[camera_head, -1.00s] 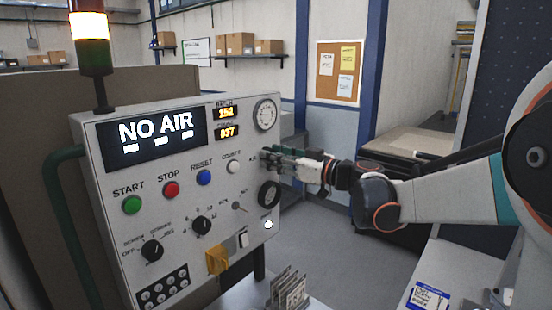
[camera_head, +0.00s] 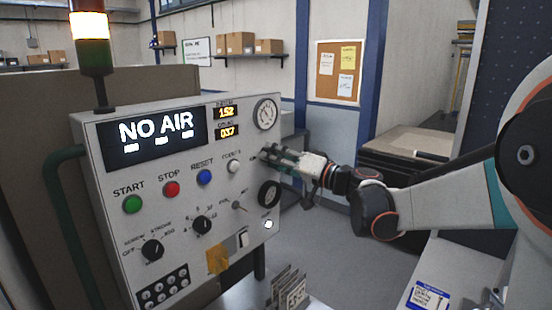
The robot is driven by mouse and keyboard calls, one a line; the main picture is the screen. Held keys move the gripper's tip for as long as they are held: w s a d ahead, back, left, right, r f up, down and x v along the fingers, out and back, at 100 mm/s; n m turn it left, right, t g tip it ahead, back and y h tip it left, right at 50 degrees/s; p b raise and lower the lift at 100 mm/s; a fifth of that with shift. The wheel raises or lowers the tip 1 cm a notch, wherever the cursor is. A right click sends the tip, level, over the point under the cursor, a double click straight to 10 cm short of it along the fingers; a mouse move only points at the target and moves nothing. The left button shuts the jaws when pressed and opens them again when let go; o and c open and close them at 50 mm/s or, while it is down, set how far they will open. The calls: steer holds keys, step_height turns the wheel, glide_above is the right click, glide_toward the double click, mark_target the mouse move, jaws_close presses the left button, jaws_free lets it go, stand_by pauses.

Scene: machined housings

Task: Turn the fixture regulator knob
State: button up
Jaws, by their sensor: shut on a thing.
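The grey control panel (camera_head: 120,213) stands at left, with a lit display (camera_head: 155,135) reading "NO AIR" and a round pressure gauge (camera_head: 265,114) at its upper right. My gripper (camera_head: 270,154) reaches in from the right to the panel's right side, just below the gauge. Its fingers are shut on a small knob there, which I take to be the regulator knob. The fingers hide nearly all of it, so its angle does not show. The gauge needle is too small to read surely.
Close by are a white button (camera_head: 233,167), a black ring-shaped part (camera_head: 269,193) and a selector knob (camera_head: 202,225). A stack light (camera_head: 91,40) stands on the panel's top left. Several thin plates (camera_head: 289,288) stand below. Open floor lies right of the panel.

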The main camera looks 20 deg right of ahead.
steer(key=m+h, duration=0.1)
steer(key=m, duration=0.9)
steer(key=m+t+h+p, duration=0.1)
steer(key=m, duration=1)
steer(key=shift+s+a, duration=0.15)
steer(key=shift+m, duration=0.4)
steer(key=o, duration=1.1)
